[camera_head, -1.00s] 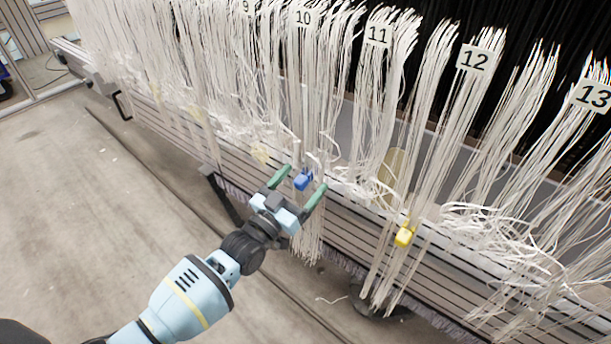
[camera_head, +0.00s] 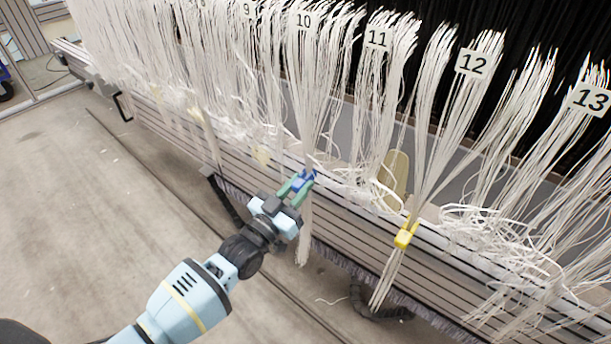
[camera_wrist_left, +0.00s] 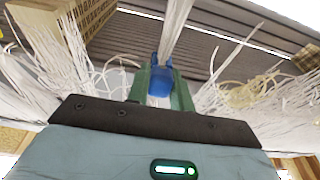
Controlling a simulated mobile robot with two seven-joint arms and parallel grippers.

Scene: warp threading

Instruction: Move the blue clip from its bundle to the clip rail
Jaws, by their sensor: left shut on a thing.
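The blue clip (camera_head: 303,181) is on the white thread bundle below label 10. My left gripper (camera_head: 300,186) is shut on it, with a green finger on either side. In the left wrist view the blue clip (camera_wrist_left: 160,82) sits between the two green fingers of the left gripper (camera_wrist_left: 160,88), and white threads run up from it. The bundle's loose end hangs below the gripper in the head view. I cannot pick out the clip rail for certain. My right gripper is not in view.
A yellow clip (camera_head: 405,236) holds the bundle under label 12 (camera_head: 473,63). Fainter pale yellow clips (camera_head: 261,155) sit on bundles to the left. Loose threads lie along the striped beam (camera_head: 340,225). The floor (camera_head: 90,220) at the left is clear.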

